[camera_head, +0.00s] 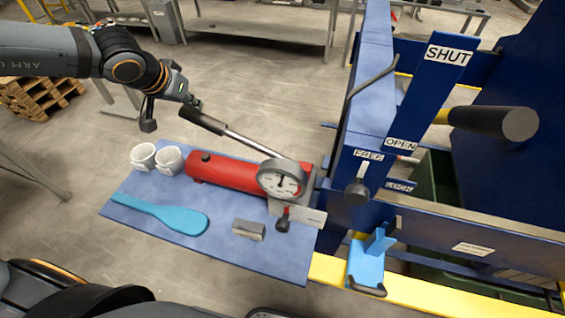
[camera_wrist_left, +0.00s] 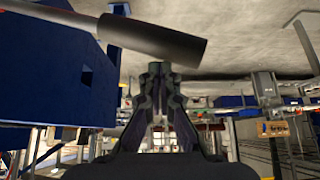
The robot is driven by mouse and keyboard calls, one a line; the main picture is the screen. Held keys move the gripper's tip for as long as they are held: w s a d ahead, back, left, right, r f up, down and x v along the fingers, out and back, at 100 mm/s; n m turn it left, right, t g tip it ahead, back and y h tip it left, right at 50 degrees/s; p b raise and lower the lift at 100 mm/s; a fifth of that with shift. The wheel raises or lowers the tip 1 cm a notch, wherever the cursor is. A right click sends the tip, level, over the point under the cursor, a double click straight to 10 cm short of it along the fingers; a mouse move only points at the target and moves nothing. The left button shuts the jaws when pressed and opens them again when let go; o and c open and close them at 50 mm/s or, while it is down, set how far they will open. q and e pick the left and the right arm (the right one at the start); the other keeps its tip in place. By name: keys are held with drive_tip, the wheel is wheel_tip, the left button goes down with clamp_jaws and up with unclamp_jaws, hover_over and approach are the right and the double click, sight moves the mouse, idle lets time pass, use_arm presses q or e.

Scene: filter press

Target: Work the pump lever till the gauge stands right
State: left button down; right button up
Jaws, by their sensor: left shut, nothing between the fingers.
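The red pump (camera_head: 235,175) lies on a blue shelf. Its lever (camera_head: 250,140) slants up and left to a black grip (camera_head: 202,120). A round white gauge (camera_head: 275,188) sits at the pump's right end; its dark needle points roughly upward, and its figures are too small to read. My left gripper (camera_head: 193,102) is shut and empty at the upper end of the lever grip; touching or just apart, I cannot tell. In the left wrist view the grip (camera_wrist_left: 155,38) crosses just above the closed fingertips (camera_wrist_left: 160,68). My right gripper is not in view.
The blue shelf (camera_head: 270,258) also holds two white cups (camera_head: 168,160), a turquoise paddle (camera_head: 165,213) and a grey block (camera_head: 248,230). A small dark-knobbed valve (camera_head: 283,224) hangs below the gauge. The blue press frame (camera_head: 372,90), with SHUT and OPEN labels, stands close on the right.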

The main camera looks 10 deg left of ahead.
use_arm(q)
drive_tip(key=shift+d+r, duration=0.1)
drive_tip(key=shift+r, duration=0.7)
drive_tip(key=shift+w+f, duration=0.1)
drive_tip(key=shift+f, duration=0.2)
wheel_tip(320, 180, down, 10)
drive_tip(key=a+b, duration=0.2)
drive_tip(key=b, duration=0.8)
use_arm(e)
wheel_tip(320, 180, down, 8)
use_arm(q)
drive_tip(key=r+p, duration=0.3)
drive_tip(key=d+r+p, duration=0.1)
drive_tip(key=r+p, duration=0.2)
drive_tip(key=r, duration=0.1)
drive_tip(key=d+r+p, duration=0.1)
drive_tip(key=r+p, duration=0.2)
drive_tip(key=p, duration=0.1)
drive_tip(key=shift+r, duration=0.3)
drive_tip(key=shift+f, duration=0.25)
drive_tip(key=shift+a+r, duration=0.1)
drive_tip(key=shift+r, duration=0.1)
wheel_tip(320, 180, up, 10)
drive_tip(key=shift+f, duration=0.2)
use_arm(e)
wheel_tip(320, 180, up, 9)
